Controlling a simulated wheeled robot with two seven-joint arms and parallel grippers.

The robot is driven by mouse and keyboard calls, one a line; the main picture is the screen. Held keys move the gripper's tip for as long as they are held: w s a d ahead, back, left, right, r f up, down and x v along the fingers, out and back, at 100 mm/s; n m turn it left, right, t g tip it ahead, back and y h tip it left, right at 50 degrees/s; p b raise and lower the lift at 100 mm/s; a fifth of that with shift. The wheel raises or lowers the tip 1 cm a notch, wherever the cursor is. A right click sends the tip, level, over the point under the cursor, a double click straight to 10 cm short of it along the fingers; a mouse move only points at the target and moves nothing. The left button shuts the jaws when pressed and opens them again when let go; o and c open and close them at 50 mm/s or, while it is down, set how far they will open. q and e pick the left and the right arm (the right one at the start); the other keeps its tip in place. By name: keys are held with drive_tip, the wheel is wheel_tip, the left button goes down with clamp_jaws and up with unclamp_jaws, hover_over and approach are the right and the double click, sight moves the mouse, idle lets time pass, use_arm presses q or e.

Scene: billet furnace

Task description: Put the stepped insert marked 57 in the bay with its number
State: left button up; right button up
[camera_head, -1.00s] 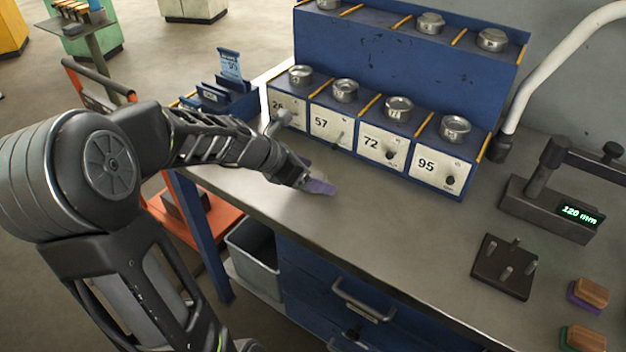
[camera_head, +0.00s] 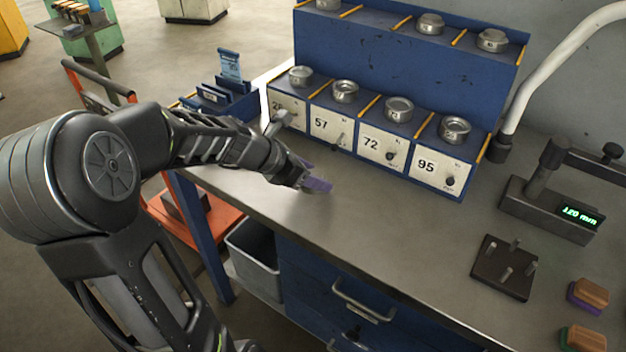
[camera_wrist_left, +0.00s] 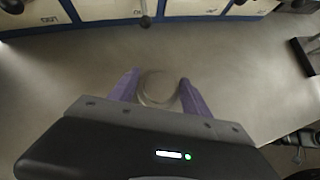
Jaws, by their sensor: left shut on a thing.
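My left gripper (camera_head: 316,180) has purple fingers and hangs low over the bench, in front of the bays marked 26 and 57. In the left wrist view its fingers (camera_wrist_left: 158,92) are shut on a round, pale metal piece (camera_wrist_left: 158,88), seen as a ring. No number can be read on it, and the fingers mostly hide it in the head view. The bay marked 57 (camera_head: 323,127) is second from the left in the lower row of the blue rack. A metal insert (camera_head: 345,91) sits on top of that bay. My right gripper is not in view.
Bays 72 (camera_head: 381,149) and 95 (camera_head: 436,170) lie to the right, with metal inserts on top. A gauge with a green display (camera_head: 580,214), a dark pegged plate (camera_head: 503,268) and wooden-topped blocks (camera_head: 590,293) stand at right. The middle bench is clear.

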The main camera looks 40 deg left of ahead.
use_arm(q)
clamp_jaws()
drive_tip(key=shift+r, duration=0.15)
idle(0.4)
drive_tip(key=shift+w+r+p, duration=0.1)
drive_tip(key=shift+r+p, duration=0.2)
drive_tip(key=shift+r, duration=0.45)
wheel_tip(320, 180, up, 26)
drive_tip(key=p, duration=0.4)
drive_tip(key=shift+r, duration=0.2)
